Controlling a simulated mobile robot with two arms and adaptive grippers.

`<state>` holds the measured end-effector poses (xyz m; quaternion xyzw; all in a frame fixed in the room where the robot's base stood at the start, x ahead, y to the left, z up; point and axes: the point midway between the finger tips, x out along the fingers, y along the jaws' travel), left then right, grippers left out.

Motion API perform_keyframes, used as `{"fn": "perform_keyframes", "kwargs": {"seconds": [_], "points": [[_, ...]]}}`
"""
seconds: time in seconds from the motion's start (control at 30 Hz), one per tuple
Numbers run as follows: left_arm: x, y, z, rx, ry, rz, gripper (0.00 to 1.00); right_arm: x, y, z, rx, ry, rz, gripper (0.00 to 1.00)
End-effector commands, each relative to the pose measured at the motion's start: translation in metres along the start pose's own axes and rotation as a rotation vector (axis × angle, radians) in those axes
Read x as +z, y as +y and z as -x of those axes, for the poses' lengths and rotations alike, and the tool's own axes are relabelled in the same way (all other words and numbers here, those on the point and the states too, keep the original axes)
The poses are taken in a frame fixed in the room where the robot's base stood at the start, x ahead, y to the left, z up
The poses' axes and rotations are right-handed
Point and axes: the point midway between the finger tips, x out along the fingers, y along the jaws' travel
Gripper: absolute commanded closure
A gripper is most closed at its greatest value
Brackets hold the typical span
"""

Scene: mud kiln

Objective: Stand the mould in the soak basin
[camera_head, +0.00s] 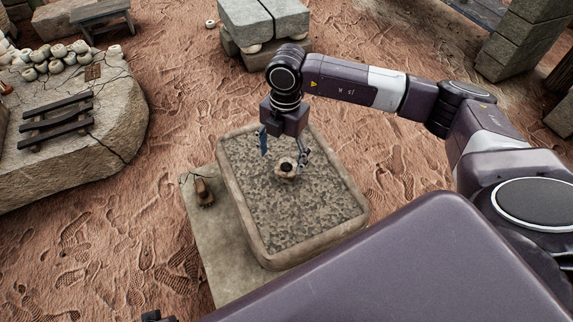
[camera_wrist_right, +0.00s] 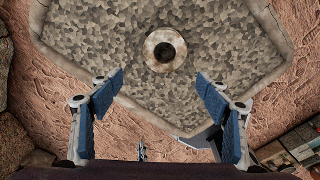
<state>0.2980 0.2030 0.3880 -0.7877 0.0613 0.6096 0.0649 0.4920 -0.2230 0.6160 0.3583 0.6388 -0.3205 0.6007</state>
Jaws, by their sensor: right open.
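The mould (camera_head: 287,171) is a small pale, rounded piece with a dark round hole in its top. It stands upright in the soak basin (camera_head: 357,212), with grey speckled contents around it. In the right wrist view the mould (camera_wrist_right: 151,62) shows from above, apart from the basin's walls (camera_wrist_right: 284,28). My right gripper (camera_head: 284,156) is open just above the mould. In the right wrist view its two blue-padded fingers (camera_wrist_right: 160,76) are wide apart with nothing between them, and the mould lies beyond their tips.
The basin rests on a stone slab (camera_head: 222,250), with a small brown wooden piece (camera_head: 204,192) beside it. A rock block (camera_head: 100,145) at left bears dark slatted wood (camera_head: 56,121) and several pale pots (camera_head: 50,62). Stone blocks (camera_head: 262,20) stand behind. Sandy ground is clear between.

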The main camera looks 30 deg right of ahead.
Motion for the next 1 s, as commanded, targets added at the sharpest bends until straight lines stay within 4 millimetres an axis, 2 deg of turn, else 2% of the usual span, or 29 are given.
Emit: {"fn": "perform_keyframes", "kwargs": {"seconds": [0.03, 0.13, 0.37, 0.7, 1.0], "points": [[0.001, 0.0, 0.0, 0.0, -0.003, 0.0, 1.0, 0.011, -0.003, 0.002, -0.012, -0.038, -0.019, 0.3], [0.003, 0.0, -0.001, 0.001, -0.006, 0.0, 1.0, 0.021, -0.006, 0.0, -0.025, -0.075, -0.039, 0.3], [0.004, 0.002, 0.009, 0.004, -0.009, 0.001, 1.0, 0.022, -0.007, -0.026, -0.026, -0.076, -0.04, 0.3], [-0.009, -0.001, 0.042, -0.001, 0.017, 0.004, 1.0, 0.021, -0.006, -0.071, -0.025, -0.074, -0.038, 0.3], [-0.01, -0.001, 0.046, -0.001, 0.018, 0.004, 1.0, 0.021, -0.006, -0.074, -0.022, -0.073, -0.038, 0.3]]}}
